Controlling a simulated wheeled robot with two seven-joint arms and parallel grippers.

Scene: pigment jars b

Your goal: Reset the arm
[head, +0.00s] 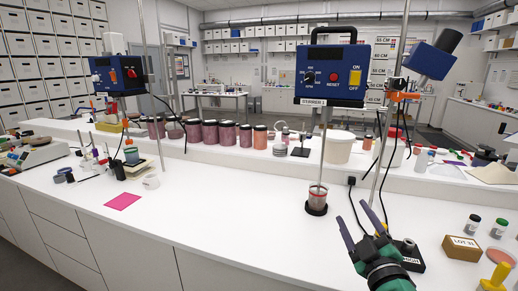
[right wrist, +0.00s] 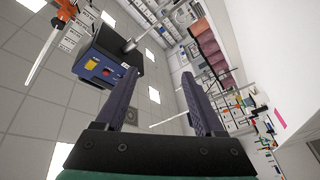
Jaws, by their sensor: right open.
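My right gripper (head: 361,222) is above the white counter (head: 230,208) at the lower right of the head view. Its two dark fingers are spread apart and nothing is between them. In the right wrist view the open fingers (right wrist: 160,103) point up towards the blue stirrer box (right wrist: 105,72) and the ceiling. A small beaker with reddish contents (head: 317,194) stands in a dark round base left of the gripper, under the stirrer's shaft. My left gripper is in neither view.
The blue stirrer (head: 333,72) hangs on a metal stand behind the gripper. A LOT 31 box (head: 462,247) and small jars (head: 472,224) stand to the right. A row of pigment jars (head: 228,133) lines the raised shelf. A pink sheet (head: 123,201) lies left; the counter's middle is clear.

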